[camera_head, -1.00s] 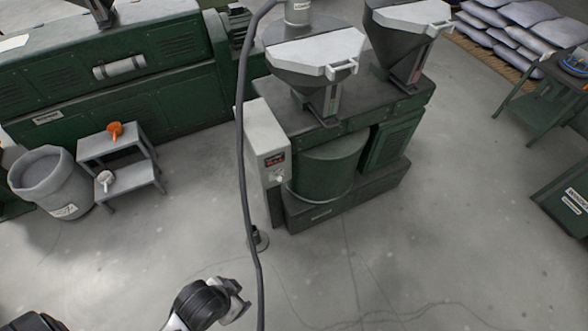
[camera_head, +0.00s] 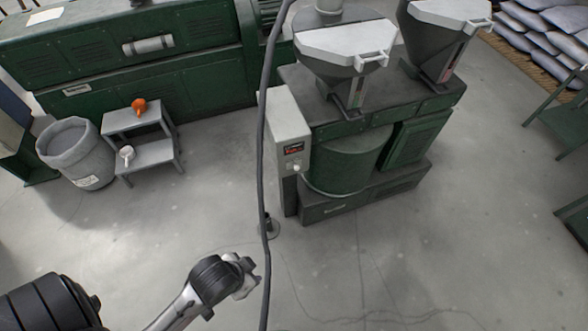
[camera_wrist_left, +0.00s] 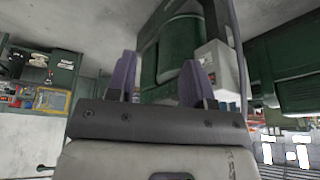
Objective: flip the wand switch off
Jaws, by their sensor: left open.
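A light grey control box (camera_head: 288,132) is fixed to the left side of the green hopper machine. It has a small dark and red panel (camera_head: 294,148) and a pale knob or switch (camera_head: 296,167) below it. I cannot tell which part is the wand switch or its position. My left gripper (camera_head: 247,277) is above the floor in front of the machine, well short of the box. In the left wrist view its two purple-grey fingers (camera_wrist_left: 160,78) stand apart with nothing between them, and the grey box (camera_wrist_left: 218,68) shows beyond them. My right gripper is not seen.
A dark hose (camera_head: 262,150) hangs down close to the left gripper and passes left of the control box. A grey step stand (camera_head: 148,155) holding an orange item (camera_head: 139,106) and a grey bin (camera_head: 75,155) stand at left. The floor before the machine is open.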

